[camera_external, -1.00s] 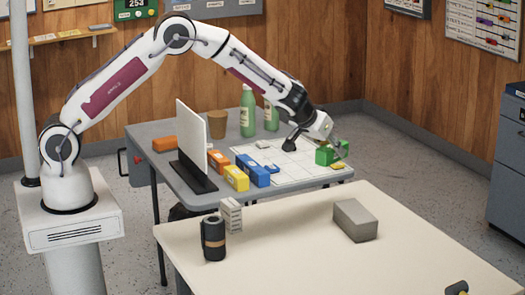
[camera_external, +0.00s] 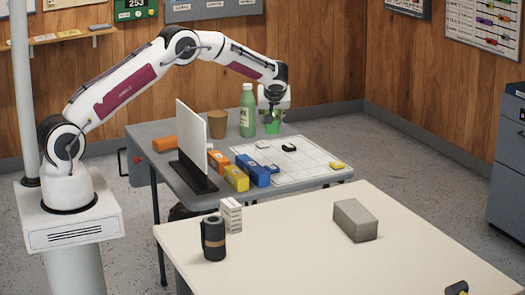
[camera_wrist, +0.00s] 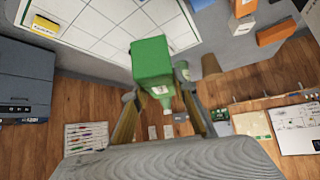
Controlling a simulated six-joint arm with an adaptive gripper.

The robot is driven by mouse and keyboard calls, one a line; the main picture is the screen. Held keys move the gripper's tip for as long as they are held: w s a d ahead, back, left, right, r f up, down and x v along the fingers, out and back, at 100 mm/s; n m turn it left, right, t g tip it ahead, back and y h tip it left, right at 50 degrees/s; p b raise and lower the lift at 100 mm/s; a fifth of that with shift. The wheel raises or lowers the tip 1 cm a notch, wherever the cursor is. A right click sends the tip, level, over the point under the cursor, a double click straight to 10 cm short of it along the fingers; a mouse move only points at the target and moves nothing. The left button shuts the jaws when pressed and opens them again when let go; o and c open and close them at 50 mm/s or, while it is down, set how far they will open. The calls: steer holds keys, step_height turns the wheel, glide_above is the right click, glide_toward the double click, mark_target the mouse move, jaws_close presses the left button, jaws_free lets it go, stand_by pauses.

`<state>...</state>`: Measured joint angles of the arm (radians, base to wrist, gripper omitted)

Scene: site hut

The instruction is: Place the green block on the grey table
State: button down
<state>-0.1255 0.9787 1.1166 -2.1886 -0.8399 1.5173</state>
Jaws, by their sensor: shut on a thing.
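The green block (camera_wrist: 152,60) is between the fingers of my gripper (camera_wrist: 160,94) in the wrist view; the gripper is shut on it. In the external view my gripper (camera_external: 272,112) points down over the back right part of the grey table (camera_external: 152,132). The block appears to be held above the table, beyond the white gridded mat (camera_external: 308,162).
A green bottle (camera_external: 247,108) and a brown cup (camera_external: 217,124) stand near my gripper. A cream table (camera_external: 300,225) is in front.

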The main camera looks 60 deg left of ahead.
steer(key=s+a+f+n+g, duration=0.1)
steer(key=s+a+f+n, duration=0.1)
steer(key=s+a, duration=0.2)
steer(key=s+a+f+n+g, duration=0.1)
steer(key=s+a, duration=0.3)
steer(key=a, duration=0.6)
steer(key=shift+s+f+n+g+y, duration=0.3)
steer(key=shift+f+n+g+y, duration=0.1)
steer(key=shift+n+g, duration=0.45)
steer(key=shift+a, duration=0.1)
glide_above(230, 158)
steer(key=shift+w+f, duration=0.1)
steer(key=shift+f, duration=3)
steer(key=shift+f, duration=1.85)
steer(key=shift+f, duration=0.15)
steer(key=c, duration=1.6)
jaws_free()
